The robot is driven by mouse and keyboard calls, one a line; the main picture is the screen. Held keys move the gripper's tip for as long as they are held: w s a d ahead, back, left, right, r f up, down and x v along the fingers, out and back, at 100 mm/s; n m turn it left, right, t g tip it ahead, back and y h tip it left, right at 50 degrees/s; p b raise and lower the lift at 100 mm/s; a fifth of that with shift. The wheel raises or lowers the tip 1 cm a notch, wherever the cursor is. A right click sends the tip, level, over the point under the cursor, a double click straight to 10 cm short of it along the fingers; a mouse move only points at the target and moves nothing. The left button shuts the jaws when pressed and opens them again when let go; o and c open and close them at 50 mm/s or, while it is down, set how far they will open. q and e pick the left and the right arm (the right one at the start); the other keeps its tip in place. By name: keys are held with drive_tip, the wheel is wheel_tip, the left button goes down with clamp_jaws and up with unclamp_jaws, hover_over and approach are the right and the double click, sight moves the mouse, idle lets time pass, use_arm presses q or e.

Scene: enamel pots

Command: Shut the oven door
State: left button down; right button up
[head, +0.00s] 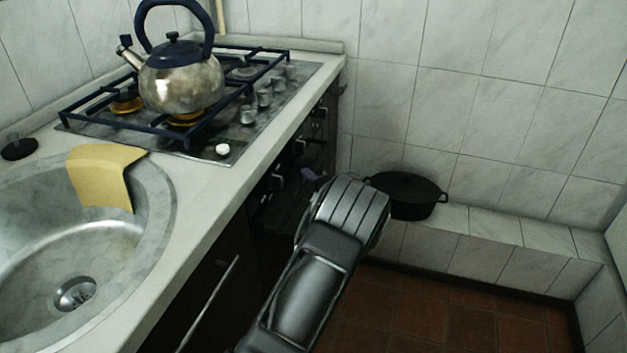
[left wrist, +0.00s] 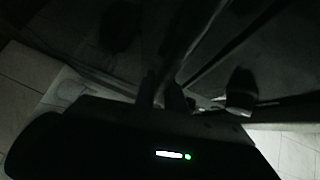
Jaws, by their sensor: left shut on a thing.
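The dark oven (head: 290,200) is built into the counter front below the hob, and my left arm covers part of it. My left gripper (head: 313,177) is at the oven front, its fingertips mostly hidden behind my wrist in the head view. In the left wrist view my left gripper (left wrist: 166,92) has its two fingers close together on a dark bar-like part of the oven door (left wrist: 195,50), and is shut on it. The picture is very dark there, and how far the door stands open cannot be told. My right gripper is not in view.
A steel kettle (head: 181,80) stands on the hob (head: 205,148). A sink (head: 150,225) with a yellow cloth (head: 103,175) on its rim is at left. A black pot (head: 408,195) sits on a tiled ledge behind my arm. The red floor (head: 450,315) at right is clear.

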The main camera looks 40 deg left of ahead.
use_arm(q)
drive_tip(key=c, duration=1.4)
unclamp_jaws()
drive_tip(key=shift+s+a+r, duration=0.1)
drive_tip(key=shift+s+a, duration=0.05)
drive_tip(key=shift+a, duration=0.25)
drive_tip(key=shift+r, duration=0.1)
drive_tip(key=f+v, duration=0.1)
drive_tip(key=v, duration=0.7)
drive_tip(key=shift+r+p, duration=0.15)
drive_tip(key=shift+p, duration=0.25)
drive_tip(key=shift+d, duration=0.2)
